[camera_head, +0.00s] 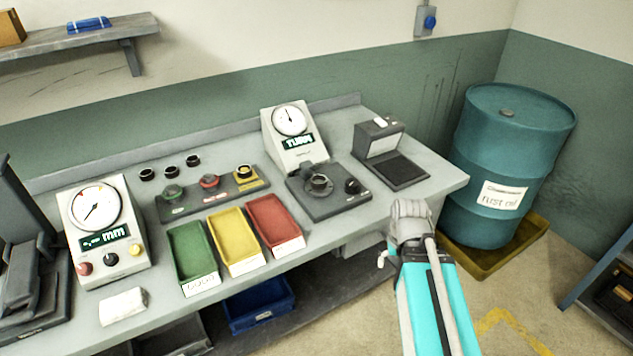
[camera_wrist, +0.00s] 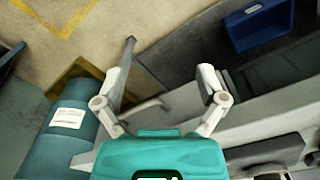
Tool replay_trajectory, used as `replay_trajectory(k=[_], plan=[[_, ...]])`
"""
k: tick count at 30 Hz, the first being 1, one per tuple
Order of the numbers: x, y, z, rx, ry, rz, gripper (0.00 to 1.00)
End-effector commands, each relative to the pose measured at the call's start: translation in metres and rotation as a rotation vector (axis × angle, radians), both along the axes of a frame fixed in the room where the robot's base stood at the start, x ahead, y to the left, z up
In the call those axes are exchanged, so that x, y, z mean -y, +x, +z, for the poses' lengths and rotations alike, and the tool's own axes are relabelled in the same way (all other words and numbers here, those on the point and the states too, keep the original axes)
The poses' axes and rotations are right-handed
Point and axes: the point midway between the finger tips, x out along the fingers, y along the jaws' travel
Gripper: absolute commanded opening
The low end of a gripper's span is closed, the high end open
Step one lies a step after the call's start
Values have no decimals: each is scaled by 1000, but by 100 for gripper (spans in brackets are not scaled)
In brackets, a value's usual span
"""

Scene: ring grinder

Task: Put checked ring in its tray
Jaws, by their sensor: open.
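Three small trays lie along the bench's front edge in the camera_head view: green (camera_head: 182,231), yellow (camera_head: 222,214) and red (camera_head: 262,203), all looking empty. Three dark rings, one of them here (camera_head: 170,173), lie on the bench at the back left. A dark ring-like part (camera_head: 319,184) sits on the plate before the dial gauge (camera_head: 291,139); I cannot tell which ring is the checked one. My gripper (camera_head: 410,212) is at the bench's front right, apart from the rings and trays. In the wrist view it (camera_wrist: 160,78) is open and empty.
A grey strip (camera_head: 215,204) with green, red and yellow posts stands behind the trays. A second dial box (camera_head: 112,260) and a white cloth (camera_head: 122,305) are at left. A dark-topped box (camera_head: 398,170) is at right. A teal barrel (camera_head: 540,125) stands beyond the bench's right end.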

Motion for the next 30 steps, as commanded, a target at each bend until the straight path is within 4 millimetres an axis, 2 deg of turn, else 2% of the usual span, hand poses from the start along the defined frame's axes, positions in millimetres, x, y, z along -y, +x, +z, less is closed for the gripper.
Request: replay_trajectory(k=[8,11,21,27,30], plan=[[-22,44,42,65,-5,29,100],[-40,67,62,103,-6,48,100],[-120,143,136,244,5,119,100],[-170,178,174,320,21,157,100],[-189,189,187,348,29,172,100]])
